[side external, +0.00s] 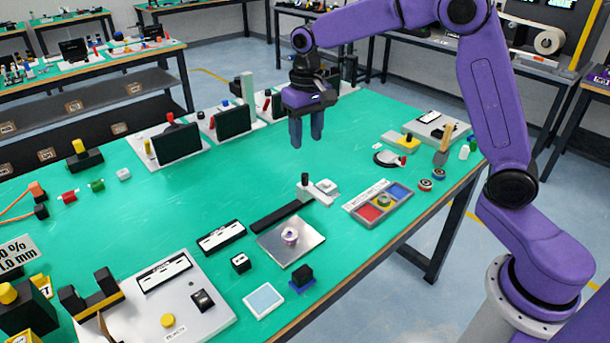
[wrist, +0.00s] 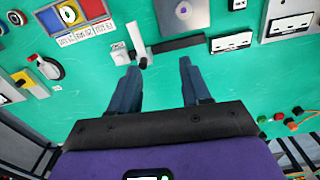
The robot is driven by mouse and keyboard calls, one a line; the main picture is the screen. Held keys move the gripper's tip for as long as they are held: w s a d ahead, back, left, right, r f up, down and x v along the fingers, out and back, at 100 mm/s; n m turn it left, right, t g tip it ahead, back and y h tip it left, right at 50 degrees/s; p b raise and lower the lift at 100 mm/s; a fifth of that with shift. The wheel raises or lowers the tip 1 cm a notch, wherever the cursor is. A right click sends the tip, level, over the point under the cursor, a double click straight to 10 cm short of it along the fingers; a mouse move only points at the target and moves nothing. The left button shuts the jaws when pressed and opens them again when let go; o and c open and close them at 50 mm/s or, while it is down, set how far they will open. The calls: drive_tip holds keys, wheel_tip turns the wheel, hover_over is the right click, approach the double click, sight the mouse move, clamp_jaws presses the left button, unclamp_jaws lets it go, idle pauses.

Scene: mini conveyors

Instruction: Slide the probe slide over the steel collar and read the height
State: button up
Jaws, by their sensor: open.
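The steel collar (side external: 290,236), a small ring with a purple centre, stands on a square metal plate (side external: 308,246). The collar also shows at the top of the wrist view (wrist: 182,9). What looks like the probe slide (side external: 318,191) is a light grey piece with a black knob, at the far end of a black rail (side external: 276,217). In the wrist view the probe slide (wrist: 139,44) lies just beyond my fingers. My gripper (side external: 306,143) is open and empty, pointing down above the table, behind the slide and apart from it.
A black-framed display (side external: 221,237) and a small black block (side external: 240,263) lie left of the plate. Dark screens (side external: 177,143) line the back. Green table around the gripper is clear.

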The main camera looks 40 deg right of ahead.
sight(305, 175)
drive_tip(key=w+d+f+m, duration=0.2)
drive_tip(key=w+d+m, duration=0.2)
drive_tip(key=w+d, duration=0.35)
drive_tip(key=f, duration=1.1)
drive_tip(key=a+f, duration=0.1)
drive_tip(key=f, duration=0.5)
drive_tip(key=shift+w+f, duration=0.15)
clamp_jaws()
drive_tip(key=a, duration=1.3)
drive_tip(key=shift+a, duration=0.35)
